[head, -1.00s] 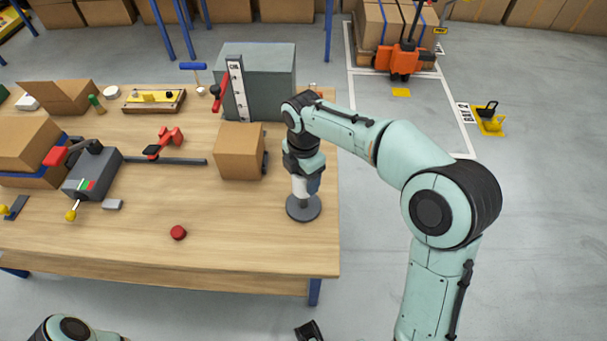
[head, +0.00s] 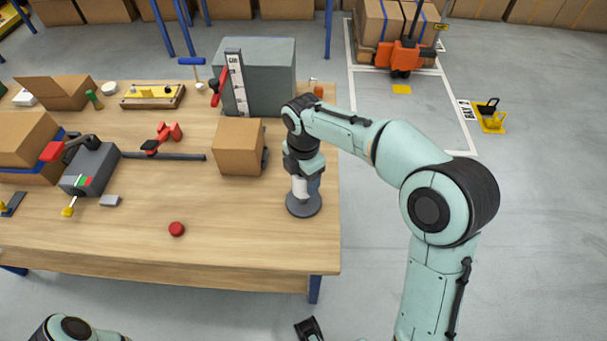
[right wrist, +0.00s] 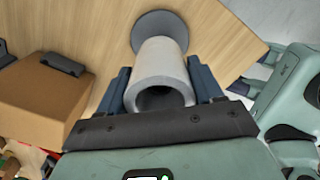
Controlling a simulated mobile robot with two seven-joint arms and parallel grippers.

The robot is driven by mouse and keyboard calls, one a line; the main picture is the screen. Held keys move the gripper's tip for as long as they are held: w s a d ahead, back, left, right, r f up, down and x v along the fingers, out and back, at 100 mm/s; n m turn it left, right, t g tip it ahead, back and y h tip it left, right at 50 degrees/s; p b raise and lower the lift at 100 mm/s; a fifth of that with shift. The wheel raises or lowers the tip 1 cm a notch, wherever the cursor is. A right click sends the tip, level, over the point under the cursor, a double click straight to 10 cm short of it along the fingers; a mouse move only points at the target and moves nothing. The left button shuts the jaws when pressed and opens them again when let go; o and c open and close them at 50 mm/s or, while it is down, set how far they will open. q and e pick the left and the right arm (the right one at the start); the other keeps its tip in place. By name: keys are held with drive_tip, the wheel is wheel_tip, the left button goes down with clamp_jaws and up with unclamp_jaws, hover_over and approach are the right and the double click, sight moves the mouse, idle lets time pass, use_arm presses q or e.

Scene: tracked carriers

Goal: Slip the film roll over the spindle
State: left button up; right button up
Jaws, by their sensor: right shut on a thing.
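The film roll is a pale, hollow cylinder, seen in the right wrist view (right wrist: 160,70) and in the head view (head: 300,188). My right gripper (right wrist: 162,92) is shut on it, with a blue finger on either side. In the head view my right gripper (head: 306,186) points down at the table's right end. The spindle's round dark-grey base (head: 304,207) stands on the table under the roll. It also shows in the right wrist view (right wrist: 158,22). The spindle's post is hidden; the roll's bore looks dark.
A cardboard box (head: 239,148) stands on the table left of my right gripper. A large grey box (head: 268,75) stands behind. A red round knob (head: 176,229) sits near the front edge. The tabletop between knob and spindle base is clear.

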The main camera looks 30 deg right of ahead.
drive_tip(key=o, duration=1.2)
drive_tip(key=shift+o, duration=0.4)
drive_tip(key=shift+r+p, duration=2.5)
drive_tip(key=shift+r, duration=0.5)
use_arm(q)
drive_tip(key=w+r+p, duration=0.4)
drive_tip(key=r, duration=0.6)
drive_tip(key=shift+w+t, duration=0.25)
drive_tip(key=shift+t, duration=0.05)
use_arm(e)
wheel_tip(320, 180, up, 6)
drive_tip(key=shift+f, duration=0.1)
